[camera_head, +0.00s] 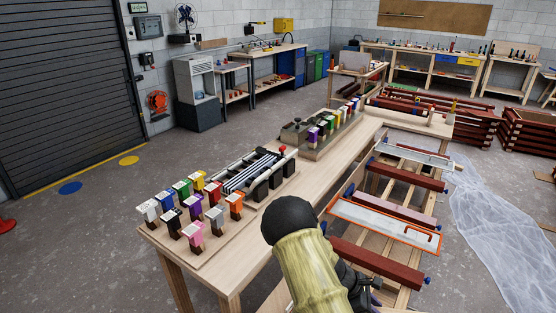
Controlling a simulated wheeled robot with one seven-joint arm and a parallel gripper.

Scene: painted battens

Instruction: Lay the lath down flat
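I cannot tell for certain which piece is the lath. A long pale pinkish batten (396,209) lies across the timber rack to the right of the bench. My arm rises from the bottom middle, in front of part of the bench and rack. My gripper (362,288) seems to be the dark part beside the arm at the bottom edge. It is mostly hidden, and its fingers and anything between them do not show clearly.
A wooden bench (262,222) holds several coloured blocks on a board (205,238) and a striped black device (255,172). A white panel with an orange rim (375,219) and dark red beams (375,262) lie on the rack. Clear plastic sheeting (495,225) covers floor at right.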

